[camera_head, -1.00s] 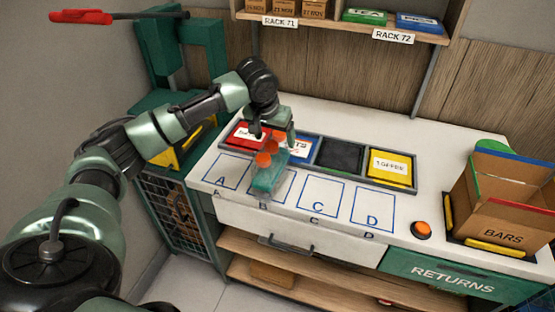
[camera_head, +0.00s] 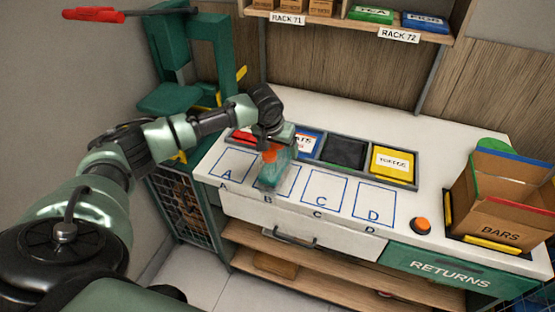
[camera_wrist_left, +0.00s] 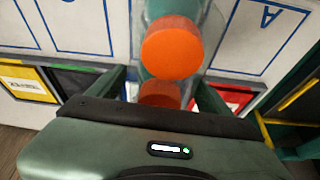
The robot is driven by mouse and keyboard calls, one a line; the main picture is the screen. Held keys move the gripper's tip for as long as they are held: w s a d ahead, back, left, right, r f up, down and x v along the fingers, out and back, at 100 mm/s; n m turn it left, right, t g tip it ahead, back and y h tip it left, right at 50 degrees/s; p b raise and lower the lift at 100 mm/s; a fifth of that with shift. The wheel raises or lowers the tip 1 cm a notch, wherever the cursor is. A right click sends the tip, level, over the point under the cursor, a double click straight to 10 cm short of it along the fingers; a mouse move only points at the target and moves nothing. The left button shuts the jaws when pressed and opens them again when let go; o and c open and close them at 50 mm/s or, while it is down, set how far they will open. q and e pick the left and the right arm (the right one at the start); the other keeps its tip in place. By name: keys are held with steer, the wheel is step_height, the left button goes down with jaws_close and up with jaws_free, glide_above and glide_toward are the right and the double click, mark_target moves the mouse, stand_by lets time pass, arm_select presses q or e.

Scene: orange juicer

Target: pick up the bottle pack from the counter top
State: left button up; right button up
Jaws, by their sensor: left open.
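The bottle pack (camera_head: 271,174) is teal with orange caps and stands on the white counter top (camera_head: 433,150) at square B. Its caps (camera_wrist_left: 172,48) fill the middle of the left wrist view. My left gripper (camera_head: 276,146) is at the top of the pack, pointing down, and partly hides it in the head view. In the left wrist view my left gripper (camera_wrist_left: 160,88) is open, with one finger on each side of the nearer orange cap. I cannot tell whether the fingers touch the pack. My right gripper is not in view.
A row of bins with a red, a blue, a dark and a yellow one (camera_head: 392,163) lies behind the lettered squares. An orange button (camera_head: 421,225) and the BARS box (camera_head: 500,200) stand at the right. A loaded shelf (camera_head: 345,22) hangs above. Squares C and D are clear.

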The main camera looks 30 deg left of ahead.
arm_select(q)
steer(key=shift+f+p, duration=0.2)
steer(key=shift+p, duration=0.1)
stand_by(0.4)
steer(key=c, duration=1.5)
